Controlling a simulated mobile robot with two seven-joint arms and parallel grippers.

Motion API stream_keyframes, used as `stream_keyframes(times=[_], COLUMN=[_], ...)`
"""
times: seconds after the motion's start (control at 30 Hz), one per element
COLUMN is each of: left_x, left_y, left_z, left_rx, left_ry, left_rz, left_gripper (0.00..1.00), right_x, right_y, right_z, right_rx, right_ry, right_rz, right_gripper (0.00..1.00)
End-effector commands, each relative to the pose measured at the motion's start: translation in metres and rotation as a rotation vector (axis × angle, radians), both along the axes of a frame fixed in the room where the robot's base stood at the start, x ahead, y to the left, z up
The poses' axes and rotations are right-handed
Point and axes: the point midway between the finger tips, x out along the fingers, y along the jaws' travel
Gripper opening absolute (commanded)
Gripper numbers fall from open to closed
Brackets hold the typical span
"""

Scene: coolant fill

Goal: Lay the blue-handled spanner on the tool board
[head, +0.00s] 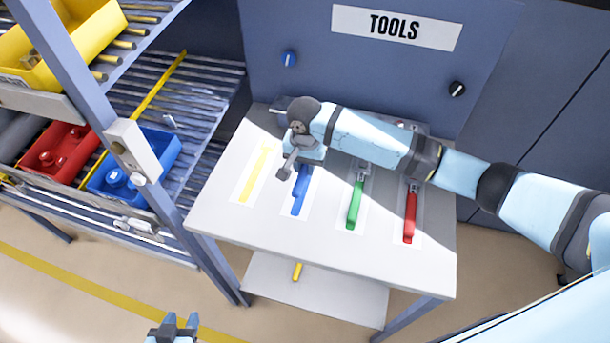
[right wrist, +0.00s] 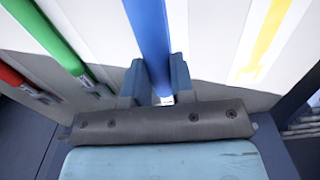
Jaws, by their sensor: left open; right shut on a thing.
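The tool board (head: 325,222) is a pale table top with white panels for tools. The blue-handled spanner (head: 299,196) is over the second panel from the left, its handle pointing toward the front edge. My right gripper (head: 303,168) reaches over the board from the right and is shut on it. In the right wrist view the blue handle (right wrist: 149,35) runs between the two fingers (right wrist: 153,82). My left gripper (head: 174,325) is open and empty at the bottom, well away from the board.
A green-handled tool (head: 355,203) and a red-handled tool (head: 410,218) lie to the right. A flat yellow tool shape (head: 256,174) is at left. A yellow piece (head: 297,272) sits on the lower shelf. A rack with a blue bin (head: 165,152) stands left.

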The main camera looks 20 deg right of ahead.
Motion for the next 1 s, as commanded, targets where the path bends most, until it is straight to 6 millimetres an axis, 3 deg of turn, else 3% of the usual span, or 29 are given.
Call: stream_keyframes(times=[0.23,0.43,0.83,0.87,0.93,1.0], left_x=[0.0,0.0,0.0,0.0,0.0,0.0], left_y=[0.0,0.0,0.001,0.001,0.001,0.001], left_z=[0.001,0.002,0.004,0.003,0.003,0.003], left_rx=[0.0,0.001,0.001,0.001,0.001,0.001], left_ry=[0.001,0.001,0.0,0.0,-0.001,-0.001], left_rz=[0.0,0.001,0.002,0.002,0.002,0.002], left_gripper=[0.43,0.43,0.43,0.43,0.43,0.43], right_x=[0.0,0.0,0.0,0.0,0.0,0.0], right_y=[0.0,0.0,0.0,0.0,0.0,0.0], right_z=[-0.019,-0.047,-0.054,-0.054,-0.054,-0.054], right_rx=[-0.001,-0.001,0.001,0.0,0.0,0.0], right_ry=[0.001,0.0,-0.001,-0.001,-0.001,-0.001], right_rz=[0.001,0.0,0.0,0.0,0.0,0.0], right_gripper=[0.0,0.0,0.0,0.3,0.46,0.49])
